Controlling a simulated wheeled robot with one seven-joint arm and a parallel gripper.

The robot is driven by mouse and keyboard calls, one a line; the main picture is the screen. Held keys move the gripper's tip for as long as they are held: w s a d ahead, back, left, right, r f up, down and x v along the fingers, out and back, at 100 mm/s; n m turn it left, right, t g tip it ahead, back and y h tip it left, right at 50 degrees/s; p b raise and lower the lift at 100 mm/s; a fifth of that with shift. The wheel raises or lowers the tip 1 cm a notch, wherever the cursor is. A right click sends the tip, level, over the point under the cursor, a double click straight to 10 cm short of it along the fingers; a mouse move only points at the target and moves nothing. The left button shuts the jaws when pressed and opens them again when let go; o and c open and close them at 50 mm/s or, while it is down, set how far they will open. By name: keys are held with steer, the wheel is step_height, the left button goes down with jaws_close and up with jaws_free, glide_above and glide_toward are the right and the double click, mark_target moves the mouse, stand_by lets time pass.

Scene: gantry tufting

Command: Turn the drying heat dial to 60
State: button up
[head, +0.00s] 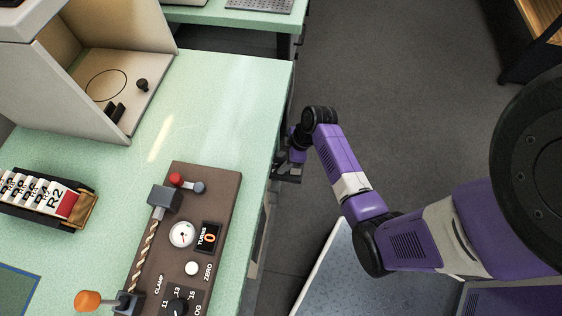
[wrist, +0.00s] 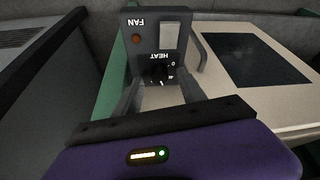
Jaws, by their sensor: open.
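The heat dial (wrist: 158,74) is a small dark knob on a grey panel (wrist: 130,45), under an upside-down HEAT label in the wrist view. A few small scale marks show beside it, but I cannot read its setting. My gripper (wrist: 160,91) is open, with one finger on each side of the dial's lower area. I cannot tell whether the fingers touch the dial. In the head view my gripper (head: 290,172) is small and dark, beyond the right edge of the green table. The heat dial does not show in the head view.
The panel also has a FAN label, a reddish round light (wrist: 137,39) and a pale rectangular switch (wrist: 171,34). A cream box with a dark top panel (wrist: 255,58) stands to the right. In the head view, a brown control board (head: 225,190) lies on the green table (head: 230,100).

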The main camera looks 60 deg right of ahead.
steer(key=shift+w+a+f, duration=0.1)
steer(key=shift+w+f, duration=0.15)
steer(key=shift+f, duration=0.4)
jaws_close()
steer(key=shift+m, duration=0.3)
steer(key=m+p, duration=0.1)
steer(key=m+h+p, duration=0.1)
steer(key=m+p, duration=0.1)
steer(key=shift+s+a+r+h, duration=0.1)
steer(key=shift+a+r+h, duration=0.05)
steer(key=shift+a+h, duration=0.15)
steer(key=shift+m+t+h+p, duration=0.4)
steer(key=shift+m+h+p, duration=0.55)
steer(key=shift+m, duration=1.25)
